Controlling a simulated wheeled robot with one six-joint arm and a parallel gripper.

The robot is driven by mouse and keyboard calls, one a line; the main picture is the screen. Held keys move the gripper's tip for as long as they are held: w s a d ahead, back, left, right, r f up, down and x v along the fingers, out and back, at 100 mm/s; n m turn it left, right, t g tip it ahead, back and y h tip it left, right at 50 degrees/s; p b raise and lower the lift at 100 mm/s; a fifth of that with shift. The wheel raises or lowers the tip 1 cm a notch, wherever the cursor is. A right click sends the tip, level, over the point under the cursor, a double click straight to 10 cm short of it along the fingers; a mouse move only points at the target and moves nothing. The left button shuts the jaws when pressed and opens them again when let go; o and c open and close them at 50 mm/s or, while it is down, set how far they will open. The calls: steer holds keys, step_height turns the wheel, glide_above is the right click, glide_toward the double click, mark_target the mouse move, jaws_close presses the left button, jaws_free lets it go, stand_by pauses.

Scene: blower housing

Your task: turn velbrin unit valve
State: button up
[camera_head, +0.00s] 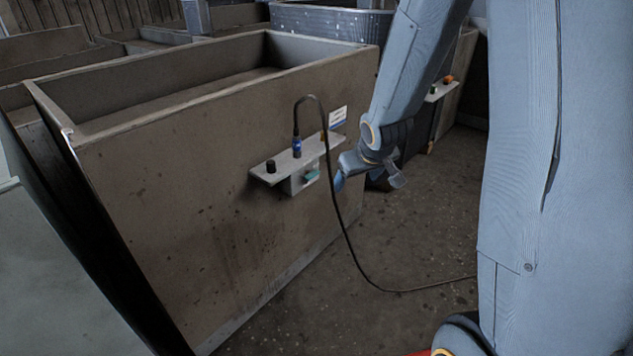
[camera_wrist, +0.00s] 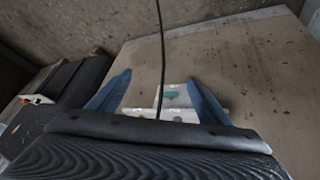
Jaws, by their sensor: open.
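A pale grey bracket (camera_head: 282,168) is fixed to the side of a concrete tank (camera_head: 190,200). On it stand a black knob (camera_head: 270,167) and a blue plug (camera_head: 296,146) with a black cable; something orange (camera_head: 326,136) sits at its right end. A teal handle (camera_head: 311,176), apparently the valve, is on the small box below the shelf. My gripper (camera_head: 368,182) is open just right of the bracket, apart from the handle. In the wrist view the teal handle (camera_wrist: 171,94) shows between the spread blue fingers (camera_wrist: 159,80). Nothing is held.
The black cable (camera_head: 350,245) hangs from the plug to the floor and crosses between my fingers in the wrist view (camera_wrist: 161,50). A white label (camera_head: 338,116), unreadable, is above the bracket. Another shelf with green and orange knobs (camera_head: 440,90) stands behind my arm. The floor (camera_head: 400,250) is open.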

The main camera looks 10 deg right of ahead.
mark_target(315, 175)
steer(key=w+f+n+t+y+b, duration=0.3)
steer(key=w+f+t, duration=0.3)
steer(key=w, duration=0.9)
step_height(315, 175, down, 8)
steer(key=a+n+t+y+b, duration=0.1)
steer(key=n+t+y+b, duration=0.15)
steer(key=y, duration=0.55)
steer(key=shift+g, duration=0.25)
steer(key=shift+r+b+x, duration=0.1)
steer(key=shift+b+x, duration=0.15)
steer(key=shift+x, duration=1.85)
steer(key=shift+r+b+x, duration=0.15)
steer(key=shift+b+x, duration=0.05)
steer(key=shift+x, duration=1.9)
steer(key=shift+w+d, duration=0.1)
steer(key=shift+d, duration=0.05)
steer(key=c, duration=1)
steer(key=shift+c, duration=0.2)
